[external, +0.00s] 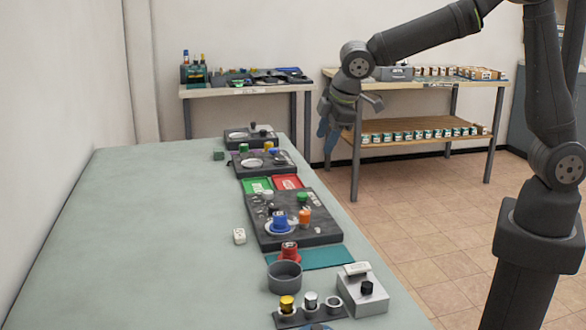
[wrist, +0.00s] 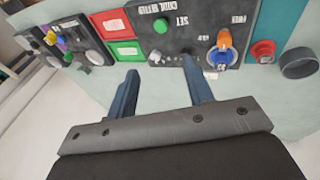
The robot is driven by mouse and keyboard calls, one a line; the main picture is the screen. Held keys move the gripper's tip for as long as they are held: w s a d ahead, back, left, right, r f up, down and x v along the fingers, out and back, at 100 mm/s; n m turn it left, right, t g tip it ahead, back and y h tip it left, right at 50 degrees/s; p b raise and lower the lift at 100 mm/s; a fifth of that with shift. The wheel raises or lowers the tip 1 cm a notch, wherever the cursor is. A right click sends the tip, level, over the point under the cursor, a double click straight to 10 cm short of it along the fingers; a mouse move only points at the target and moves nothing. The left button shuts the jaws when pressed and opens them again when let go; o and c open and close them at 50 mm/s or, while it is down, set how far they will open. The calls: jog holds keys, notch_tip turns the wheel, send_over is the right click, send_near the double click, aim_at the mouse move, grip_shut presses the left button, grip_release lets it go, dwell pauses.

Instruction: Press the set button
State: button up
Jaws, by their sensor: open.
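A dark control panel (external: 322,233) lies on the long table. A green button (external: 302,198) stands on it; in the wrist view the green button (wrist: 160,25) sits beside an upside-down SET label (wrist: 182,20). The same panel carries a blue knob (external: 279,222) and an orange piece (external: 304,216). My gripper (external: 328,130) is open and empty, raised beyond the table's right edge. In the wrist view the blue fingers of my gripper (wrist: 160,70) are spread apart, with the green button above the gap between them. The fingers appear clear of the panel.
Green (external: 257,185) and red (external: 287,182) trays adjoin the panel. A red button (external: 289,251), a grey cup (external: 285,275) and a grey box (external: 363,295) stand nearer the camera. More panels lie farther back. The table's left side (external: 150,235) is bare.

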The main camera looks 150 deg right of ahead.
grip_shut()
dwell(1.3)
